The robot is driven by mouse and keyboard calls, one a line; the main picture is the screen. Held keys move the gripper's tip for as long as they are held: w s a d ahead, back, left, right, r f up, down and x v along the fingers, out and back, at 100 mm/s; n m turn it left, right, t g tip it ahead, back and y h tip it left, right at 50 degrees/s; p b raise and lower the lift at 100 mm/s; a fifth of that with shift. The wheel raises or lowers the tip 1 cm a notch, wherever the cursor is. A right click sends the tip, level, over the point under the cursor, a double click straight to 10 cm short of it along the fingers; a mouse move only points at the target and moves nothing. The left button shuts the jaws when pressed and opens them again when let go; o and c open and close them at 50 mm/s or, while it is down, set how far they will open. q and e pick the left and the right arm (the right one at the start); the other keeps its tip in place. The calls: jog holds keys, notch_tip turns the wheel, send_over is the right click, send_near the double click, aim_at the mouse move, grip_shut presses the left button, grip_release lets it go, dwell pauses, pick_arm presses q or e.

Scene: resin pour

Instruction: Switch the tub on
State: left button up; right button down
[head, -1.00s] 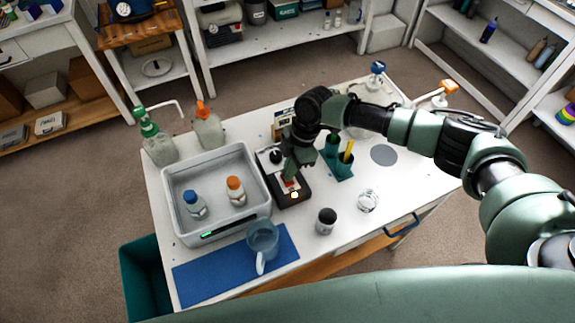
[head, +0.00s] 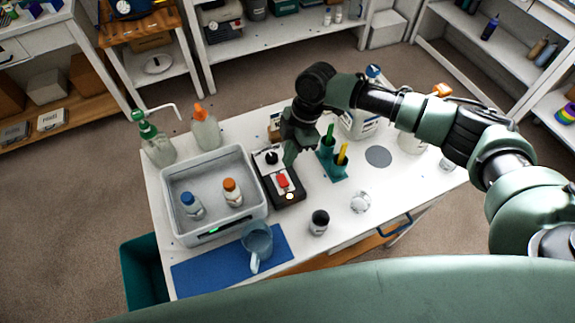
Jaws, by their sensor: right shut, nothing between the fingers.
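The grey tub (head: 256,205) stands on the white table with a blue-capped bottle (head: 192,206) and an orange-capped bottle (head: 232,192) in it. A small green light (head: 213,229) glows on its front wall. Right beside it is a dark control box (head: 268,180) with a black knob (head: 271,158), a red switch (head: 282,181) and a glowing pale lamp (head: 290,195). My right gripper (head: 290,160) is shut and empty, pointing down over the box's far right side, apart from the red switch. My left gripper is out of view.
A green holder (head: 335,172) with green and yellow tools stands right of the box. A dark-lidded jar (head: 319,222), a clear dish (head: 360,202) and a jug (head: 257,240) on a blue mat (head: 205,275) are nearer.

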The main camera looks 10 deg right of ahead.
jog(key=b+v, duration=0.1)
jog(key=v, duration=0.5)
jog(key=shift+a, duration=0.2)
jog(key=shift+w+a+r, duration=0.1)
